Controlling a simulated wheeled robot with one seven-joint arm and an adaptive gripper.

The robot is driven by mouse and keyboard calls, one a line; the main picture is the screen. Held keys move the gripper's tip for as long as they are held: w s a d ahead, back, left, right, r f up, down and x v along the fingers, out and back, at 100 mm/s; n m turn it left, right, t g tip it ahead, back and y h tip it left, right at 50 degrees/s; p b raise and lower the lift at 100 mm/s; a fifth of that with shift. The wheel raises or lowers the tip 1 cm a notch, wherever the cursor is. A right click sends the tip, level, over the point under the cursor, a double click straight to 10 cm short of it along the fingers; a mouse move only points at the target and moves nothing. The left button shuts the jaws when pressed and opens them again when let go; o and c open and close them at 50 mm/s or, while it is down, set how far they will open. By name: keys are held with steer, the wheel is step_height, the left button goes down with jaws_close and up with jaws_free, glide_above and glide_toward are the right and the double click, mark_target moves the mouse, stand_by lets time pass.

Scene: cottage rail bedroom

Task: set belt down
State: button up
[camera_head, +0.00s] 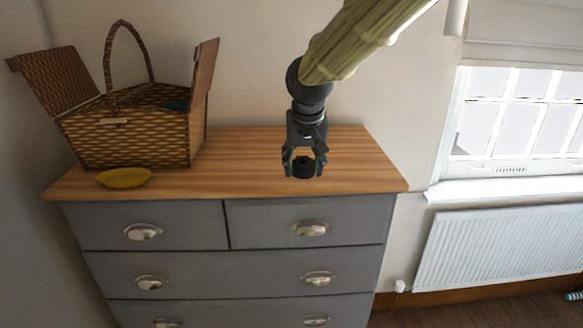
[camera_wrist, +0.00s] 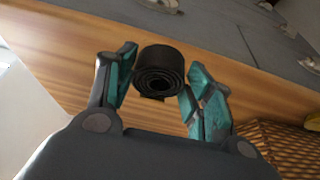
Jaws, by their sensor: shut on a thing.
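The belt (camera_wrist: 159,72) is black and rolled into a tight coil. In the wrist view it sits between the two teal-padded fingers of my gripper (camera_wrist: 160,88). In the head view my gripper (camera_head: 304,168) points down over the right half of the wooden dresser top (camera_head: 240,160), shut on the dark belt (camera_head: 303,167). I cannot tell for sure whether the belt touches the wood or hangs just above it.
A wicker picnic basket (camera_head: 130,140) with raised lids and a handle stands on the dresser's left. A yellow bowl (camera_head: 123,178) lies in front of it. The wood around my gripper is clear. A window (camera_head: 515,115) and radiator (camera_head: 500,245) are at right.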

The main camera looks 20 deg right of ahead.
steer(key=w+p, duration=0.1)
steer(key=w, duration=0.2)
steer(key=w+p, duration=0.1)
steer(key=w, duration=0.1)
steer(key=w+p, duration=0.1)
steer(key=w, duration=0.2)
steer(key=shift+w+d+f, duration=0.15)
steer(key=shift+w+f, duration=0.15)
steer(key=shift+f, duration=0.05)
steer(key=shift+w+r+p, duration=0.1)
steer(key=shift+w+p, duration=0.25)
steer(key=shift+w, duration=0.05)
step_height(320, 180, down, 3)
steer(key=shift+w+f+p, duration=0.1)
steer(key=shift+p, duration=0.8)
steer(key=shift+f, duration=0.3)
steer(key=shift+f, duration=0.2)
steer(key=o, duration=1.1)
steer(key=shift+r, duration=0.1)
steer(key=shift+r, duration=0.25)
